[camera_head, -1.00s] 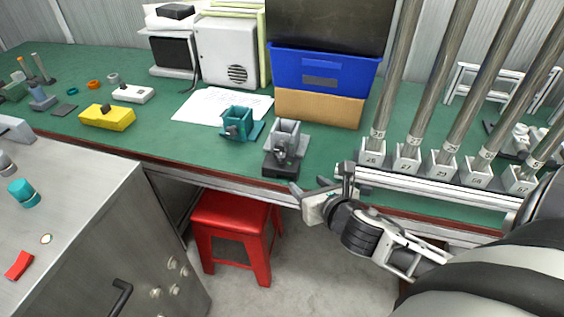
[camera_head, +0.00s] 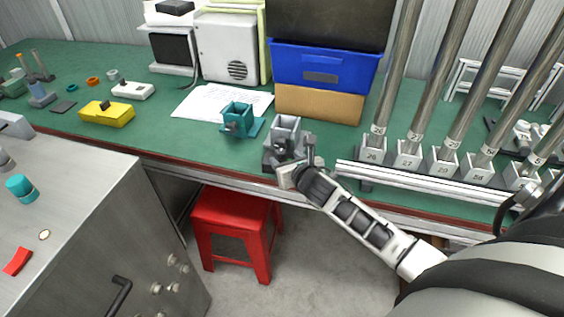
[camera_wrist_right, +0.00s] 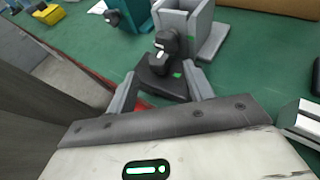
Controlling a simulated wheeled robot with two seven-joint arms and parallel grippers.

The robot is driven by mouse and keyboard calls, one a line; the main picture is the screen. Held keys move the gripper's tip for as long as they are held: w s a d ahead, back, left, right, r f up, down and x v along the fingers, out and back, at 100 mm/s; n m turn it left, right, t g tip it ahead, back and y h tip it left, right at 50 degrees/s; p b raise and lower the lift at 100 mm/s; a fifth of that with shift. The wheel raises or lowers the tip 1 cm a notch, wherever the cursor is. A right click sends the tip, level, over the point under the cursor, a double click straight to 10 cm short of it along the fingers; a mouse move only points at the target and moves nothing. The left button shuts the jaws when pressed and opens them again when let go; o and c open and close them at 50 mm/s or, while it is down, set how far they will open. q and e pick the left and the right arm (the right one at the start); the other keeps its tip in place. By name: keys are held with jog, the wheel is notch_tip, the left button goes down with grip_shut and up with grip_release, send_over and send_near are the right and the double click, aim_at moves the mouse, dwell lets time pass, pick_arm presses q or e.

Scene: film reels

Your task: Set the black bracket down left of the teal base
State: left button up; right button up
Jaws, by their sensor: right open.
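The black bracket (camera_wrist_right: 163,84) shows in the right wrist view as a dark flat piece with a black knob, in front of a grey box-shaped holder (camera_wrist_right: 185,24). In the head view the grey holder (camera_head: 285,130) hides most of it together with my gripper. The teal base (camera_head: 237,117) stands just to the left, and its edge also shows in the wrist view (camera_wrist_right: 131,12). My right gripper (camera_head: 293,161) is open, its fingers on either side of the dark piece; I cannot tell whether they touch it. My left gripper is not in view.
White paper (camera_head: 205,104) lies behind the teal base. A blue bin (camera_head: 325,75) on a cardboard box stands behind the grey holder. Upright metal tubes in a numbered rack (camera_head: 440,160) stand right. The green bench left of the teal base is clear up to a yellow block (camera_head: 106,115).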

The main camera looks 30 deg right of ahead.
jog(key=shift+x, duration=1.05)
grip_shut()
jog(key=shift+r, duration=0.1)
